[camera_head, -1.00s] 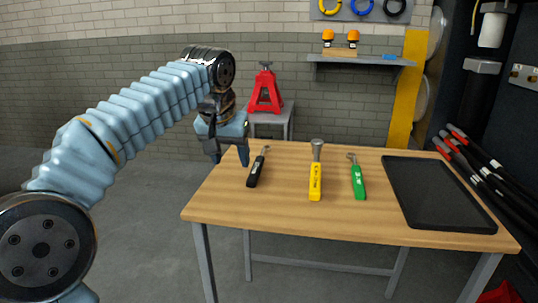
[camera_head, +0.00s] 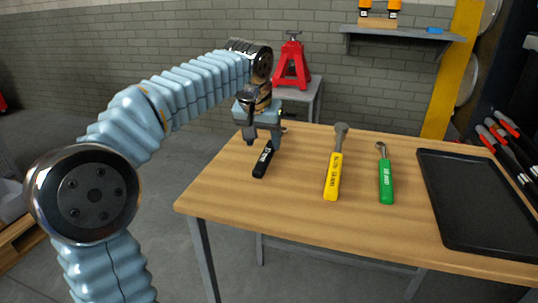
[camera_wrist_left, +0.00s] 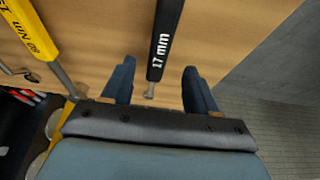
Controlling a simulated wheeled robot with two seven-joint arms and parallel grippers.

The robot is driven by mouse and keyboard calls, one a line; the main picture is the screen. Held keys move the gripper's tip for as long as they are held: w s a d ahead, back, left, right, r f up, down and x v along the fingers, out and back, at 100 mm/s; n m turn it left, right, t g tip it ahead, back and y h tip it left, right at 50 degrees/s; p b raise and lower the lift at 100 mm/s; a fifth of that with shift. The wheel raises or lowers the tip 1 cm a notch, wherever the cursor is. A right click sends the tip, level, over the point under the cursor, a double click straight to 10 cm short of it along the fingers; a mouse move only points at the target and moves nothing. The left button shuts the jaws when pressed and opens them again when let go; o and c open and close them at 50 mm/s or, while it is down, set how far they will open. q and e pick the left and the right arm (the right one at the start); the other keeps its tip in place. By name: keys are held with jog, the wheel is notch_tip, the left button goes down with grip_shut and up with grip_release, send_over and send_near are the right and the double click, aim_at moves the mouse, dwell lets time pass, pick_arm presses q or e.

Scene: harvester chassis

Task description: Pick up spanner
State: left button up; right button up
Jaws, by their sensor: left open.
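A black-handled spanner (camera_head: 262,163) marked 17 mm lies at the left of the wooden table (camera_head: 290,215); its upper end is hidden behind my left gripper (camera_head: 262,143). In the left wrist view, the black handle (camera_wrist_left: 164,38) lies between the two open blue fingers of my left gripper (camera_wrist_left: 157,78), with space on both sides. A yellow-handled tool (camera_head: 333,177), marked in Nm, lies to its right. A green-handled tool (camera_head: 386,182) lies further right. My left gripper is open and empty, above the spanner. My right gripper is out of view.
A black tray (camera_head: 484,236) fills the table's right side. A red jack stand (camera_head: 292,66) stands on a small grey table behind. The table's front strip is clear.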

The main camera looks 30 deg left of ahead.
aim_at(266, 153)
pick_arm(q)
jog(key=shift+x, duration=2.6)
jog(key=shift+d+f, duration=0.1)
grip_shut()
